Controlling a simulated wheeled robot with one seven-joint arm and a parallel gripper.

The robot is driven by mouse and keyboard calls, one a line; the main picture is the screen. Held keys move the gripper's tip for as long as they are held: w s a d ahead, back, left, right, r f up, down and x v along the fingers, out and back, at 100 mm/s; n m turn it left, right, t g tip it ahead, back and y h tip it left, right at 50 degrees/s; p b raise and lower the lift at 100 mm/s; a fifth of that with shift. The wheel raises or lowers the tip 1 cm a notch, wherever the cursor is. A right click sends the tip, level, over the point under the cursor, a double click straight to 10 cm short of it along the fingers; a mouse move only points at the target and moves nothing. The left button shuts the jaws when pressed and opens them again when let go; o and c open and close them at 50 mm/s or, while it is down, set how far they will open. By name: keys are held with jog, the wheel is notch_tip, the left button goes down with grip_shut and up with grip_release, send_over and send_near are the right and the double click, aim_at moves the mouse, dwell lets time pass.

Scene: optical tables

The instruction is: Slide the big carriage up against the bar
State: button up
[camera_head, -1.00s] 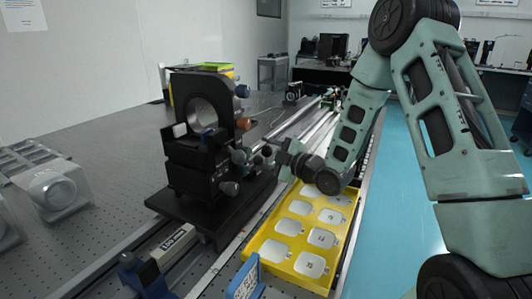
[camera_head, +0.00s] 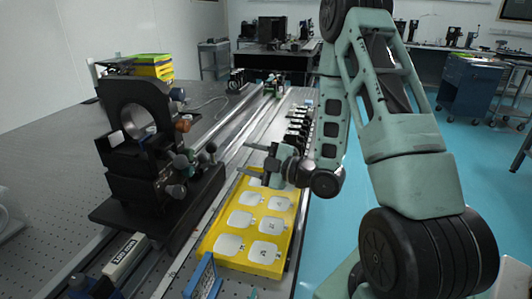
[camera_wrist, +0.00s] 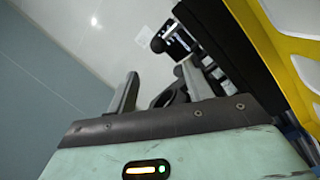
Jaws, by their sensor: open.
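The big carriage (camera_head: 163,204) is a wide black plate on the rail. It bears a tall black mount (camera_head: 135,120) with a large round opening and several knobs on its right side. A short light bar with a dark label (camera_head: 123,257) lies across the rail in front of the carriage, with a gap between them; I cannot tell for sure that it is the task's bar. My gripper (camera_head: 258,165) is open, right of the carriage and above the yellow tray, apart from both. In the wrist view its two fingers (camera_wrist: 158,80) have nothing clearly between them.
The yellow tray (camera_head: 214,254) with pale square pads lies right of the rail. Several small dark mounts (camera_head: 300,125) line the table beyond the tray. Blue floor (camera_head: 340,235) is open on the right.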

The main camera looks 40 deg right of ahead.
aim_at(216, 150)
jog(key=p+v, duration=0.4)
jog(key=shift+s, duration=0.4)
jog(key=w+a+m+p, duration=0.1)
jog(key=w+a+m, duration=0.1)
jog(key=w+m, duration=0.2)
jog(key=w+a+m+p, duration=0.1)
jog(key=w+a+m, duration=0.1)
jog(key=w+m, duration=0.3)
jog(key=w+a+m+p, duration=0.1)
jog(key=w+a+m, duration=0.1)
jog(key=w+m, duration=0.2)
jog(key=shift+w, duration=1.65)
